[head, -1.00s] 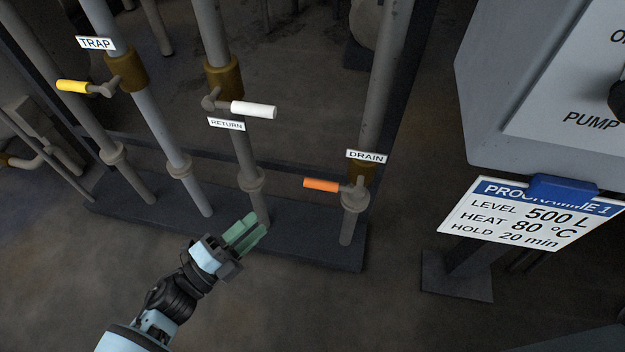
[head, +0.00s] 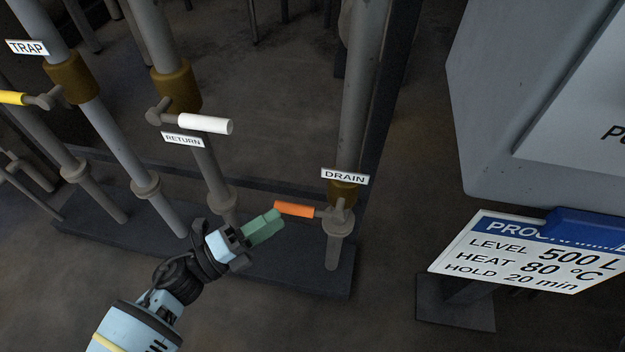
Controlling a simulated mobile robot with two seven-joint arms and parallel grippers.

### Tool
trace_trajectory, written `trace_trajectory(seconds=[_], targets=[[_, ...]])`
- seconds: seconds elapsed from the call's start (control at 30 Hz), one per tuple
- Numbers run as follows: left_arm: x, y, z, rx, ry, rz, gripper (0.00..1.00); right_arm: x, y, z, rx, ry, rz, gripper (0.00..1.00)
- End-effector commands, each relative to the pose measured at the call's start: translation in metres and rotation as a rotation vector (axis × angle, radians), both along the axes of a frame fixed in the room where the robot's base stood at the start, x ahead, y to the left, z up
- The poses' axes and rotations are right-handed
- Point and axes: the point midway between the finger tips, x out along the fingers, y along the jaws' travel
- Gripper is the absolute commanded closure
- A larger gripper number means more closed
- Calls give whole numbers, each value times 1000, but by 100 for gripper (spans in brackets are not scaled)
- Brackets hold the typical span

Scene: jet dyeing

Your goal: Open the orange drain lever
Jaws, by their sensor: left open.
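The orange drain lever (head: 295,209) points left from the valve on the drain pipe (head: 341,240), under the DRAIN label (head: 345,177). It lies about level, across the pipe. My left gripper (head: 268,224), with green fingers, is just left of the lever's free end and slightly lower in the picture. Its fingers are open and hold nothing. They look close to the lever tip; I cannot tell if they touch it. My right gripper is not in view.
A white RETURN lever (head: 205,124) and a yellow TRAP lever (head: 12,98) stick out from pipes to the left. A grey cabinet (head: 490,130) and a programme card (head: 530,255) stand at the right. Dark floor lies in front.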

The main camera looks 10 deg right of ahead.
Motion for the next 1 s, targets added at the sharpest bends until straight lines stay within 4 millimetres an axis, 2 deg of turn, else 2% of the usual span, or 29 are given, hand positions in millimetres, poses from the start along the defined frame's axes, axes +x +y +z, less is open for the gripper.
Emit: trace_trajectory(seconds=[0.1, 0.33, 0.73, 1.0], targets=[[9, -18, 1, -2, -1, -1, 58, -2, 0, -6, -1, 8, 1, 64], [20, -42, 5, 0, 0, -1, 58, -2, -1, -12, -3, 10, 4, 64], [23, -48, 7, 0, 1, 1, 58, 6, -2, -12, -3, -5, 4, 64], [23, -48, 9, -4, -1, -2, 93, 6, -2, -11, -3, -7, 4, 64]])
